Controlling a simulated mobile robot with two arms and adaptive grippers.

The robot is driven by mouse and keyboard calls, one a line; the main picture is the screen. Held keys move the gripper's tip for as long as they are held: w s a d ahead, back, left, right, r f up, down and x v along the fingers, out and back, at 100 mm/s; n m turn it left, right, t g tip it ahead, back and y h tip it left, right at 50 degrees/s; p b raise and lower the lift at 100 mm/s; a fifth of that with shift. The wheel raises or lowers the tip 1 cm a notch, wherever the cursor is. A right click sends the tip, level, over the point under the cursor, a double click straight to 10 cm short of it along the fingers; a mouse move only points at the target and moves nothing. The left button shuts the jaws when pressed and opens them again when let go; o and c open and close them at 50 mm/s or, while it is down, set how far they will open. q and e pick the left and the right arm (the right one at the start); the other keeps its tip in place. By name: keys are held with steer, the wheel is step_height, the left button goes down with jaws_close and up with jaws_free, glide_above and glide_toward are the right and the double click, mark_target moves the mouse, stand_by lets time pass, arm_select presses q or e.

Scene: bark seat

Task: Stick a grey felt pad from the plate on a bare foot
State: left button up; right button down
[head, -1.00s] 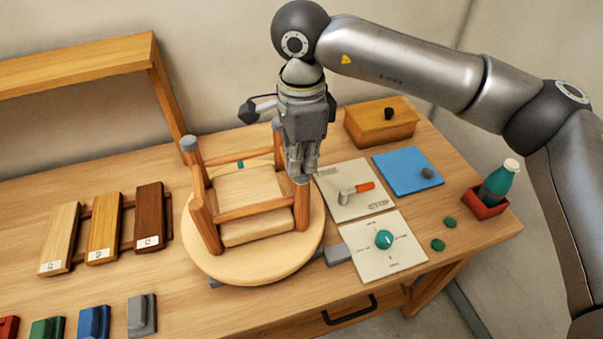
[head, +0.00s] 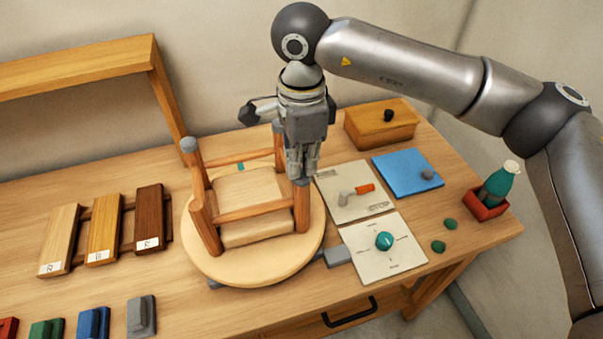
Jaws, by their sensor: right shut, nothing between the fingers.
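The seat (head: 243,187) lies upside down on the round turntable (head: 250,268), legs up. Grey pads cap the back left foot (head: 188,145) and the back right foot (head: 277,125). The front left foot (head: 197,192) looks bare brown wood. My right gripper (head: 302,176) is shut, pointing down right over the front right leg (head: 302,211). Grey shows between its tips and that leg's top, but the fingers cover most of it, so I cannot tell a pad there for sure. One grey felt pad (head: 428,174) lies on the blue plate (head: 399,165). My left gripper is out of view.
A wooden box with a dark knob (head: 380,128) stands at the back. Right of the turntable are a lever panel (head: 335,202) and a dial panel (head: 378,263). A bottle (head: 500,180) stands in a red holder. Wooden samples (head: 103,229) lie left.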

mark_target(302, 173)
steer(key=shift+s+f, duration=0.1)
steer(key=shift+f, duration=0.05)
steer(key=shift+w+r+p, duration=0.2)
steer(key=shift+r+p, duration=0.15)
steer(key=shift+r, duration=0.45)
steer(key=shift+r+p, duration=0.85)
steer(key=shift+r, duration=1.45)
